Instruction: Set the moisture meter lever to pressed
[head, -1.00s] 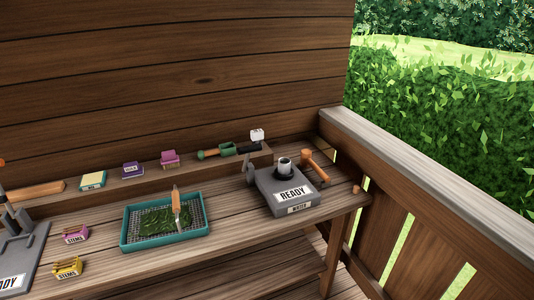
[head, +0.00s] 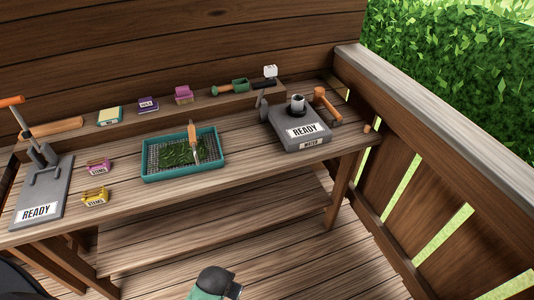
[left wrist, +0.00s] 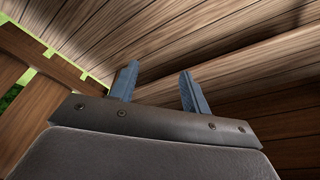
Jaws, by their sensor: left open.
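The grey moisture meter (head: 297,127) stands at the right end of the bench with a READY label and a second, small label, seemingly METER, on its front. A dark cup-like part (head: 297,104) sits on top. An orange-handled lever (head: 326,104) stands raised at its right side, and a dark grey part (head: 263,108) is at its left. My left gripper (left wrist: 159,68) is open and empty in the left wrist view, with bare wood planks beyond its fingers. The meter is not in that view. My right gripper is not in view.
A teal mesh tray (head: 150,178) with green leaves and a wooden-handled tool (head: 192,142) sits mid-bench. Another grey READY device (head: 38,195) with an orange-handled lever stands at left. Small boxes stand on the bench and rear ledge. A wooden railing (head: 400,120) closes the right side.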

